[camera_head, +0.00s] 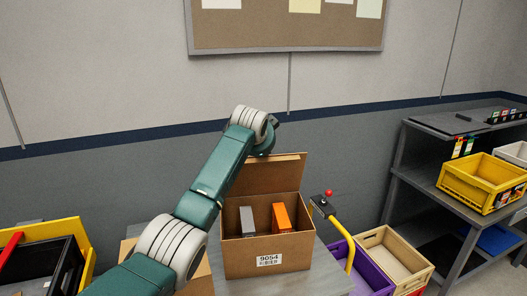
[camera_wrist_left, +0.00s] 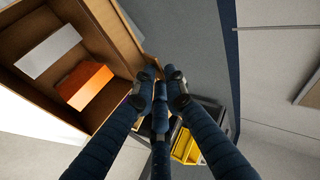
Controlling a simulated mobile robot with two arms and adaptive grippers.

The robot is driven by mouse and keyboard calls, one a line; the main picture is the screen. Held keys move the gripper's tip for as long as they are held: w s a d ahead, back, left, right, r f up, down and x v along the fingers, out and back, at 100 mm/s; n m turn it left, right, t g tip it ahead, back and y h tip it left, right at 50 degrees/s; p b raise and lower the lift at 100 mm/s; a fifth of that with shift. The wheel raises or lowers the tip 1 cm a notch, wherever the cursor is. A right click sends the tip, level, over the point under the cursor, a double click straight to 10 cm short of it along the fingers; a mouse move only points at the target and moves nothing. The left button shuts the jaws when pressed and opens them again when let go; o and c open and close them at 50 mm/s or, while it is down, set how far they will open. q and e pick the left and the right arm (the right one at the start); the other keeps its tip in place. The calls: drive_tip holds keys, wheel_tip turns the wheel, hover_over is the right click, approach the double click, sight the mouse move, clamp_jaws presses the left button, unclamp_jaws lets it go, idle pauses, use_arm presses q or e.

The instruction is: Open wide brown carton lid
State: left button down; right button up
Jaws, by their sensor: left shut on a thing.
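The wide brown carton (camera_head: 266,258), labelled 9054, stands on a grey table. Its lid (camera_head: 276,174) is raised, upright and leaning back at the rear edge. A grey box (camera_head: 246,220) and an orange box (camera_head: 281,219) sit inside; the wrist view shows the carton (camera_wrist_left: 112,28) with the grey box (camera_wrist_left: 48,52) and orange box (camera_wrist_left: 85,84). My left arm reaches over the carton to the lid's top. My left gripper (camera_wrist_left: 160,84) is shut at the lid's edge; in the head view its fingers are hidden. My right gripper is out of view.
A purple crate (camera_head: 363,275) and a tan wooden crate (camera_head: 397,257) stand right of the table. A yellow post with a red button (camera_head: 328,193) rises beside the carton. A grey shelf (camera_head: 421,165) holds a yellow bin (camera_head: 463,188). A black-and-yellow bin (camera_head: 62,264) is at left.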

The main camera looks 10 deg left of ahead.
use_arm(q)
drive_tip(key=shift+r, duration=0.3)
drive_tip(key=c, duration=2.2)
unclamp_jaws()
drive_tip(key=shift+o, duration=0.2)
drive_tip(key=a+v, duration=0.1)
drive_tip(key=v, duration=1.1)
drive_tip(key=shift+d, duration=0.45)
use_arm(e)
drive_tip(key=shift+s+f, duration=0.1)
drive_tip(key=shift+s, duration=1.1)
use_arm(q)
drive_tip(key=shift+s, duration=0.1)
